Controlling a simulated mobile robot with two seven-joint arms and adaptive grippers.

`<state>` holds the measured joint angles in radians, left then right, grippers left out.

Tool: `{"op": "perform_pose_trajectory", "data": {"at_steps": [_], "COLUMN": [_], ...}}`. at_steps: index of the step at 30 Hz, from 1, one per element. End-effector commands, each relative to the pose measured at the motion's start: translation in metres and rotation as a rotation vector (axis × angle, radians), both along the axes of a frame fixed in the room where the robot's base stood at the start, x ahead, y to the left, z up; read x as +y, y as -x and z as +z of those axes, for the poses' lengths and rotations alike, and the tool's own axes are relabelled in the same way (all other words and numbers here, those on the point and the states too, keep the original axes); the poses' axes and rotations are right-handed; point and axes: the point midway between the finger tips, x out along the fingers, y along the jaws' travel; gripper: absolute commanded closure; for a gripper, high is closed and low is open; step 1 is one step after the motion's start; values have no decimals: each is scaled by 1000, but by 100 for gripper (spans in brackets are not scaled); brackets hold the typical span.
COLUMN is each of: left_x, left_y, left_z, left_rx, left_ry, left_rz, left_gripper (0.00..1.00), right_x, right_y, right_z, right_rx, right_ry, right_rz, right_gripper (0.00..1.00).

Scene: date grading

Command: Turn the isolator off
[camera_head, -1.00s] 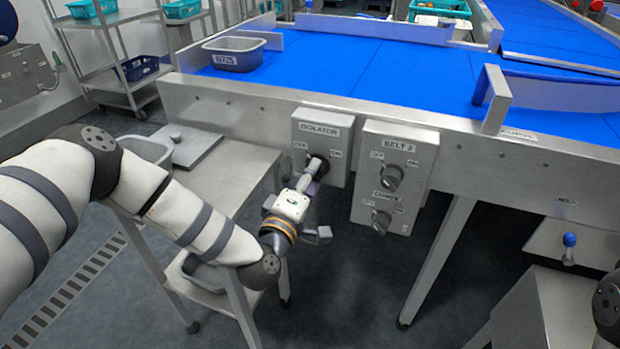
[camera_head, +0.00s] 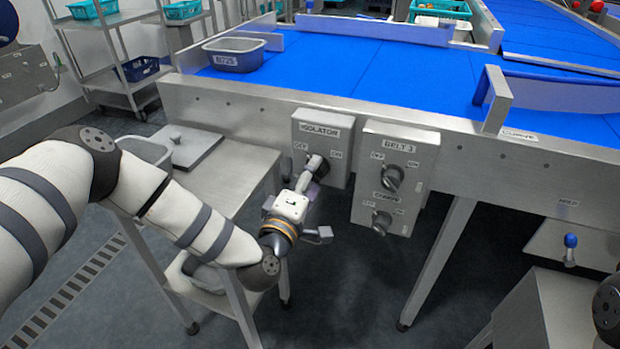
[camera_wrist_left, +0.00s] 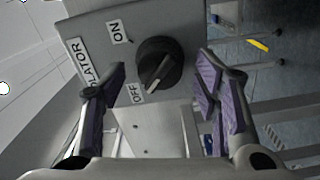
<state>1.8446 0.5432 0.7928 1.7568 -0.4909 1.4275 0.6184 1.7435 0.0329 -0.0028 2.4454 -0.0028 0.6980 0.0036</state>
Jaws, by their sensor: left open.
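The isolator is a grey box (camera_head: 340,128) on the front of the conveyor frame, labelled ISOLATOR, with a black rotary knob (camera_wrist_left: 158,62). In the left wrist view the knob's pale pointer line faces the OFF label (camera_wrist_left: 137,93); the ON label (camera_wrist_left: 119,31) is above it. My left gripper (camera_head: 312,174) is at the box, in front of the knob. Its purple-padded fingers (camera_wrist_left: 161,75) are open, one on each side of the knob, with visible gaps. In the head view the gripper partly hides the knob. My right gripper is not in view.
A BELT 3 box (camera_head: 413,160) with two knobs is close on the right. A steel side table (camera_head: 225,172) stands to the left, below the arm. A grey tub (camera_head: 234,62) sits on the blue belt (camera_head: 400,75). A blue-topped control (camera_head: 570,240) is at far right.

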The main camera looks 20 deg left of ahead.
Motion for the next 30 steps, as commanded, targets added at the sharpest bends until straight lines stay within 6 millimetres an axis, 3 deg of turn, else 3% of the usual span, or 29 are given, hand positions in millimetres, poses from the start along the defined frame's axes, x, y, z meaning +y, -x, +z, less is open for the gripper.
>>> {"op": "perform_pose_trajectory", "data": {"at_steps": [5, 12, 18, 30], "left_x": [0, 3, 4, 4], "left_y": [13, 77, 113, 120], "left_z": [-1, 0, 0, 0], "left_rx": [1, 4, 2, 0], "left_ry": [1, 2, 0, 0], "left_rz": [-2, -1, -2, 0], "left_gripper": [44, 44, 44, 44], "right_x": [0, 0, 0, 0], "right_y": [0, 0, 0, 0], "right_z": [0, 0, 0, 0], "right_rx": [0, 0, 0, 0], "right_ry": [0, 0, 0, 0], "right_rz": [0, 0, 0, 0], "right_gripper": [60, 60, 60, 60]}}
